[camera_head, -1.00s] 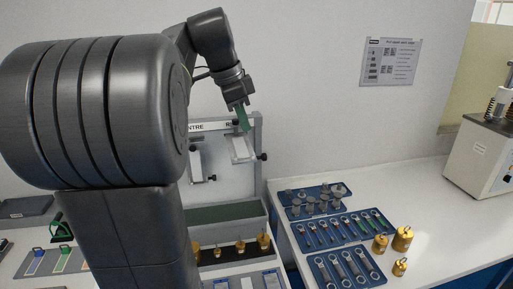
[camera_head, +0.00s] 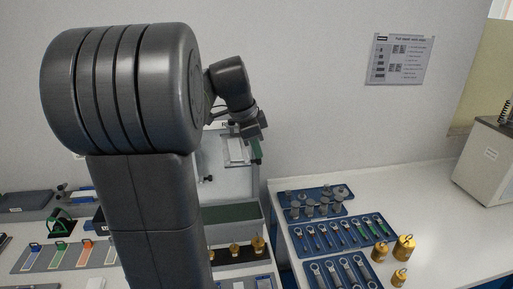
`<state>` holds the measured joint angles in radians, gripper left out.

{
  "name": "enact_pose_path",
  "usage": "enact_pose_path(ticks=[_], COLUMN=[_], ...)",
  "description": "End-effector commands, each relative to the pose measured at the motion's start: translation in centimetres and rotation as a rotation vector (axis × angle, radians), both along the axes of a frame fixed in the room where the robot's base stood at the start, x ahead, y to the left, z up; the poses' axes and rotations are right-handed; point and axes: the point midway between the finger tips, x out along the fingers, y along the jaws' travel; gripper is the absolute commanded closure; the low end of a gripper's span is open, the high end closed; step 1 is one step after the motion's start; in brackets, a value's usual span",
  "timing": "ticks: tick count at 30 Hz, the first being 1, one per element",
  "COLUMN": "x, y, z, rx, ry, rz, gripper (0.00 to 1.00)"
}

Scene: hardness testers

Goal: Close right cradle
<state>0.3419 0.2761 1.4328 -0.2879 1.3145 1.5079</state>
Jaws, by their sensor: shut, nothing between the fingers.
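The right cradle (camera_head: 237,151) is a pale, tilted plate on the grey upright rack behind the bench. My gripper (camera_head: 257,153) is in front of the rack's right side, just right of the cradle. My arm hides the rack's left side and most of the centre cradle.
A green-topped box (camera_head: 230,213) and brass weights (camera_head: 257,244) lie below the rack. Blue trays with wrenches (camera_head: 342,231) and grey weights (camera_head: 316,207) sit to the right, beside loose brass weights (camera_head: 403,248).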

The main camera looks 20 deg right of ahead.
Motion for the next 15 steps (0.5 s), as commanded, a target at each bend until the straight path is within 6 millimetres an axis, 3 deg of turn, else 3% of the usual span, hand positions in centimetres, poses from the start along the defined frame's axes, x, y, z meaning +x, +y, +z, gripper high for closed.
enact_pose_path(ticks=[15], x=[-0.2], y=[0.0], z=[-1.1], rx=[-0.012], ry=[-0.053], rz=[0.000], gripper=[1.00])
